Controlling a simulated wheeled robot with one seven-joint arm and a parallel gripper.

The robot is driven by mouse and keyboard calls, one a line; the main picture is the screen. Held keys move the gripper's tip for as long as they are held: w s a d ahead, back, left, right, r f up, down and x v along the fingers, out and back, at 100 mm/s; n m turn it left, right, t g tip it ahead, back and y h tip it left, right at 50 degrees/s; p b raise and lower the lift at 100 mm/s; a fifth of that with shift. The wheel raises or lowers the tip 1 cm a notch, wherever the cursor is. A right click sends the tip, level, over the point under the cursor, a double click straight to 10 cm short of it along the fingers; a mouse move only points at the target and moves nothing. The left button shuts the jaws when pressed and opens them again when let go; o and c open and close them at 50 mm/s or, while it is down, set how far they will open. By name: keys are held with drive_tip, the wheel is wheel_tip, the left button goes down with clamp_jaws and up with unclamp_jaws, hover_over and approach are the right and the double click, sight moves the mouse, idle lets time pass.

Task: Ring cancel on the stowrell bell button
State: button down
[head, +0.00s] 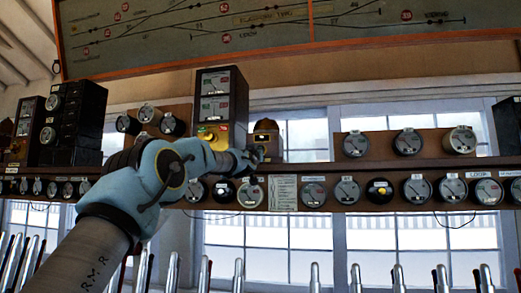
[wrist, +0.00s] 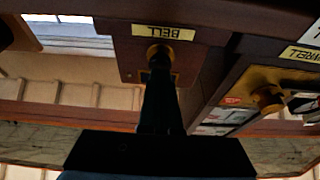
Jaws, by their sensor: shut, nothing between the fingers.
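The bell button is a round brass piece (wrist: 160,51) on a dark wooden box labelled BELL (wrist: 125,55) in the upside-down wrist view. My gripper (wrist: 159,66) is shut and empty, its dark fingertips right at the button and covering part of it. I cannot tell whether they touch it. In the head view the small bell box (head: 267,126) stands on the shelf, and my gripper (head: 256,153) is in front of its lower part, hiding the button. Beside it is a tall dark instrument (head: 221,90); its label in the wrist view (wrist: 300,54) ends in "WRELL".
The tall instrument has a brass knob (wrist: 268,98), close to my fingers' right in the wrist view. The shelf (head: 420,165) carries several round dials. A track diagram (head: 270,30) hangs above, and a row of levers (head: 355,278) stands below.

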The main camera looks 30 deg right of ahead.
drive_tip(key=shift+s+a+b, duration=0.15)
drive_tip(key=shift+a+b, duration=0.05)
drive_tip(key=shift+b, duration=0.3)
idle(0.5)
drive_tip(key=shift+d+p, duration=0.15)
drive_tip(key=shift+p, duration=0.15)
drive_tip(key=shift+b, duration=0.3)
idle(0.8)
drive_tip(key=shift+r, duration=0.1)
